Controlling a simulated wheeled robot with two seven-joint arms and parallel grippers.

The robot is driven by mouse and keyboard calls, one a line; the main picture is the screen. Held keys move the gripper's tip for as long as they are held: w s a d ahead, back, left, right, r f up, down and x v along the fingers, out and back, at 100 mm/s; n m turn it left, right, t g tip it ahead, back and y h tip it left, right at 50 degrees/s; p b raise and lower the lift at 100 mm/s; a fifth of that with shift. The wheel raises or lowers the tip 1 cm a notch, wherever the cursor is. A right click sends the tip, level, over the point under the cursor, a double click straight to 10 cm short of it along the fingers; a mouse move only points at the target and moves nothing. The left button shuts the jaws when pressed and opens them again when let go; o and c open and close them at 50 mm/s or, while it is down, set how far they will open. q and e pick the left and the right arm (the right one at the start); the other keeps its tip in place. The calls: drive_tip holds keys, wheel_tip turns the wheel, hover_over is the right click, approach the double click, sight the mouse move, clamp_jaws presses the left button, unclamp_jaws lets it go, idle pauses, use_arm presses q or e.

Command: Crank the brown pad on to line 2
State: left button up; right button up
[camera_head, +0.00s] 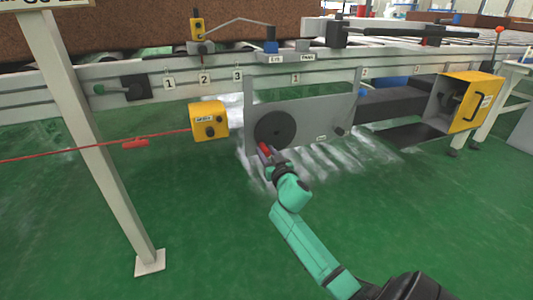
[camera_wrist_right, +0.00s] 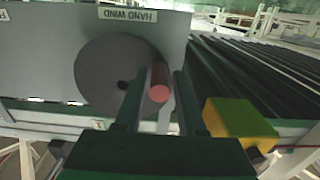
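The crank wheel (camera_head: 275,131) is a dark disc on the grey panel under the conveyor, and it also shows in the right wrist view (camera_wrist_right: 98,72). Its red handle (camera_wrist_right: 159,84) sticks out toward my right gripper (camera_wrist_right: 157,82). The two fingers stand on either side of the handle, apart, with small gaps showing, so the gripper looks open around it. In the head view the right gripper (camera_head: 271,157) is at the wheel's lower edge. The brown pad (camera_head: 120,28) lies on the conveyor at the top left. Number plates 1 (camera_head: 170,83), 2 (camera_head: 205,78) and 3 (camera_head: 238,75) hang on the rail below it.
A yellow box (camera_head: 209,121) is left of the panel, with a red cord (camera_head: 90,147) running left from it. A white post (camera_head: 95,150) stands at the left. A yellow-fronted box (camera_head: 473,101) is at the right. The green floor in front is clear.

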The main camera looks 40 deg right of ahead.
clamp_jaws()
drive_tip(key=shift+f, duration=0.1)
idle(1.1)
